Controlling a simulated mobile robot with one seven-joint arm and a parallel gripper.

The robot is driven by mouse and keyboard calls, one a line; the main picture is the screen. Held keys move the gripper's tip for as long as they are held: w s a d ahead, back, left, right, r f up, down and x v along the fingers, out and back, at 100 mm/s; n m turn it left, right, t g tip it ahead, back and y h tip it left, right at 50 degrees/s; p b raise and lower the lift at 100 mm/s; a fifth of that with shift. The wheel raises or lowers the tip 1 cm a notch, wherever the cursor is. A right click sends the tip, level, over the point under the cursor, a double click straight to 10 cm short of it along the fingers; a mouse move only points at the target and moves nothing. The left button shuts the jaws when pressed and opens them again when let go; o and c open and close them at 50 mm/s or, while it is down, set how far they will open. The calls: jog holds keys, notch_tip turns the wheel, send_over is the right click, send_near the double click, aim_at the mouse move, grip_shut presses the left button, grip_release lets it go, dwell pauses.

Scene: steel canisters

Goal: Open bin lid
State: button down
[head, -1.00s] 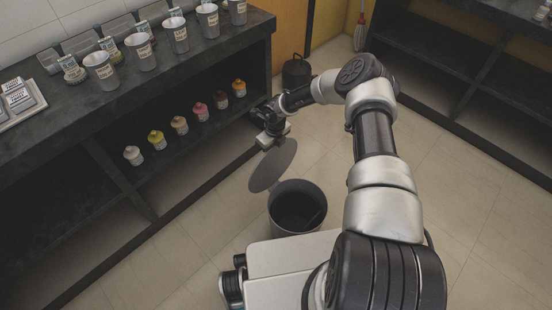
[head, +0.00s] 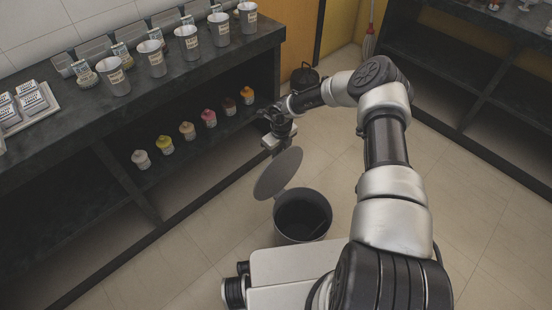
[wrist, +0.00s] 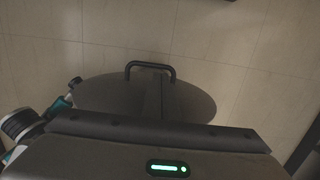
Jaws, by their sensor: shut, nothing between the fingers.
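A grey round bin (head: 302,216) stands on the floor in front of my base, its mouth open and dark inside. Its flat round lid (head: 279,173) is swung up, tilted on the left rear side of the rim. In the wrist view the lid (wrist: 200,98) shows as a grey disc with a black handle (wrist: 150,66) at its far edge. My gripper (head: 278,140) is just behind the lid in the head view, low over the floor. Its fingers are shut and empty. Whether it touches the lid is hidden.
A dark shelf unit (head: 90,160) on the left carries several grey canisters (head: 187,42) on top and several small coloured-lid bottles (head: 188,131) on its lower shelf. A black container (head: 304,78) stands behind my arm. Another dark shelf (head: 450,70) is at right. The floor right of my arm is clear.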

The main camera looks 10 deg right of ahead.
notch_tip(320, 180, up, 14)
jog(key=s+d+p, duration=0.1)
jog(key=p, duration=0.2)
jog(key=shift+s+p, duration=0.15)
jog(key=shift+p, duration=0.15)
